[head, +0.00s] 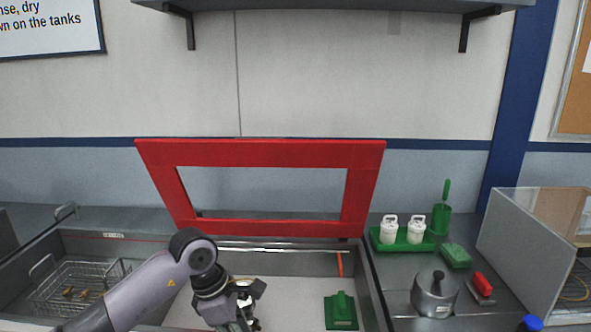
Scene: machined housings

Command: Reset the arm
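My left arm (150,287) comes in from the lower left, its elbow bent over the open tank. Its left gripper (248,302) is at the bottom of the head view, above the pale tank floor (290,296). The gripper's fingers are small and partly cut off or overlapped by the wrist, so I cannot tell whether they are open or shut. I see nothing clearly held. My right arm and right gripper are not in view.
A raised red frame lid (270,152) stands behind the tank. A green block with handle (341,310) lies inside, right of my gripper. A wire basket (72,290) is left. White bottles in a green tray (403,246) and a metal pot (434,294) stand on the right counter.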

